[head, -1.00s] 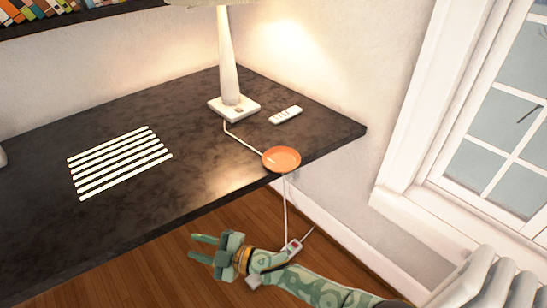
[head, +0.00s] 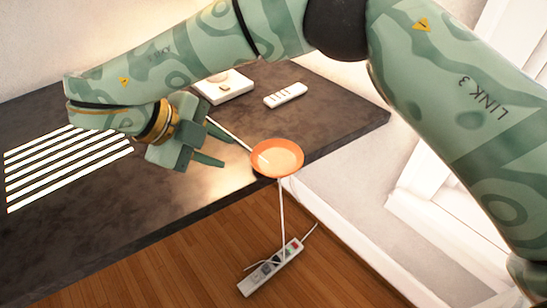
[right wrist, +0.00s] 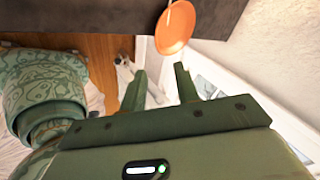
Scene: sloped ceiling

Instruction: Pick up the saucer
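The orange saucer (head: 277,157) lies at the front edge of the dark desk, toward its right end. It looks as if it juts slightly over the edge. My right gripper (head: 227,151) is open and empty, to the left of the saucer, its fingers pointing toward the rim. In the right wrist view the saucer (right wrist: 176,27) shows beyond the fingertips, a little right of the middle between the open fingers (right wrist: 160,72). I see no contact. My left gripper is not in view.
On the desk (head: 335,125) are a white lamp base (head: 224,87), a white remote (head: 285,95) and bright stripes (head: 70,165) at the left. A white cord runs by the saucer down to a power strip (head: 271,268) on the wooden floor. A window is at right.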

